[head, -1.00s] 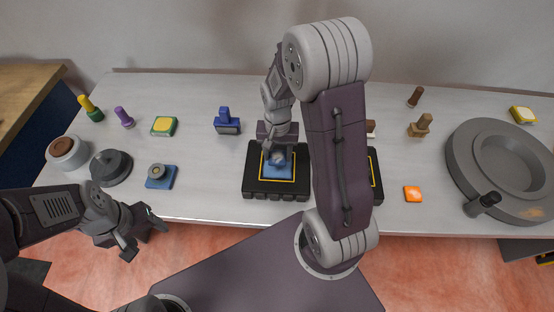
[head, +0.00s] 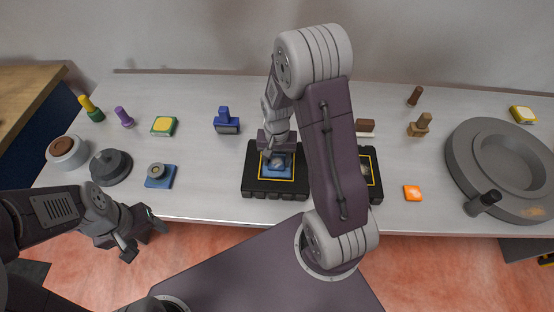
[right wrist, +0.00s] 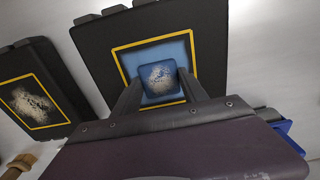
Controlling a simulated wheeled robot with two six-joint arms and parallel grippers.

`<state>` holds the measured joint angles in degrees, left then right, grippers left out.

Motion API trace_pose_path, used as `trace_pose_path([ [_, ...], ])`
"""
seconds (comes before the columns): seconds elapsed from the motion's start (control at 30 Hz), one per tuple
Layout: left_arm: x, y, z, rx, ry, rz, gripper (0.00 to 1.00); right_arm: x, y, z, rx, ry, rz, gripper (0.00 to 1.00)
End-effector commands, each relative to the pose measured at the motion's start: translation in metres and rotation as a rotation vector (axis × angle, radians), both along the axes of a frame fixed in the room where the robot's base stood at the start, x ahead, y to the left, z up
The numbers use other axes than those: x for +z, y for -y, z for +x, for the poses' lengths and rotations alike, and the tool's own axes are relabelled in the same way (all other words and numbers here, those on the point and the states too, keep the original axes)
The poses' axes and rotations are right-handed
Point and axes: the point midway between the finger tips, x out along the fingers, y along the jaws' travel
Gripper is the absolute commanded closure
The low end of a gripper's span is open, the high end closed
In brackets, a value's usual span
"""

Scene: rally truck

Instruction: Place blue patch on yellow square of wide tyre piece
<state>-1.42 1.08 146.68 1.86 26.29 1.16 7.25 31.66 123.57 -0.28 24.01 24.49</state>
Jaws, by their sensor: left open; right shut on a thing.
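The wide tyre piece (head: 249,178) is a black block with a yellow square outline, near the table's front edge. The blue patch (head: 284,171) lies within that outline; the right wrist view shows its light-blue face (right wrist: 134,60) nearly filling the yellow square. Whether it rests fully on the tyre piece is hard to tell. My right gripper (head: 277,155) is over it, shut on its darker blue knob (right wrist: 160,82); the fingers (right wrist: 160,92) stand on either side of the knob. My left gripper (head: 140,234) is open and empty, off the table's front edge at left.
A second black tyre piece (head: 376,187), with a worn patch inside its yellow outline (right wrist: 40,100), stands to the right, partly behind my right arm. A blue-handled tool (head: 226,122) stands behind left.

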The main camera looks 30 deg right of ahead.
Motion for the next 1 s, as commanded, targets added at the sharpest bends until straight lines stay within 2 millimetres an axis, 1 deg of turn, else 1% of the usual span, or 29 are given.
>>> trace_pose_path([
  [0.03,-0.004,0.000,0.000,0.000,0.000,0.000,0.36,-0.009,-0.001,-0.007,-0.001,-0.021,0.004,1.00],
  [0.17,-0.005,0.000,0.000,0.000,0.000,0.000,0.36,-0.011,-0.002,-0.008,-0.001,-0.026,0.004,1.00],
  [0.2,-0.005,0.000,0.000,0.000,0.000,0.000,0.36,-0.011,-0.002,-0.009,-0.001,-0.027,0.005,0.41],
  [0.23,-0.005,0.000,0.000,0.000,0.000,0.000,0.36,-0.011,-0.002,-0.009,-0.001,-0.027,0.005,0.33],
  [0.27,-0.005,0.000,0.000,0.000,0.000,0.000,0.36,-0.012,-0.002,-0.009,-0.001,-0.028,0.004,0.28],
  [0.5,-0.005,0.000,0.000,0.000,0.000,0.000,0.36,-0.012,-0.001,-0.009,0.000,-0.029,0.004,0.28],
  [0.57,-0.003,0.000,0.000,0.000,0.000,0.000,0.36,-0.008,-0.001,-0.009,0.000,-0.029,0.004,0.28],
  [0.67,0.006,0.000,0.000,0.000,0.000,0.000,0.36,0.009,-0.001,-0.008,-0.001,-0.025,0.004,0.28],
  [0.77,0.008,0.000,0.000,0.000,0.000,0.000,0.36,0.035,-0.001,-0.006,-0.001,-0.017,0.002,0.28],
  [0.8,0.010,0.000,0.000,0.000,0.000,0.000,0.36,0.047,-0.001,-0.006,0.000,-0.015,0.002,0.28],
  [0.9,0.014,0.000,0.000,0.000,0.000,0.000,0.36,0.075,-0.001,-0.005,0.000,-0.013,0.002,0.28],
  [1.0,0.017,0.000,0.000,0.000,0.000,0.000,0.36,0.098,-0.001,-0.005,0.000,-0.013,0.002,0.28],
])
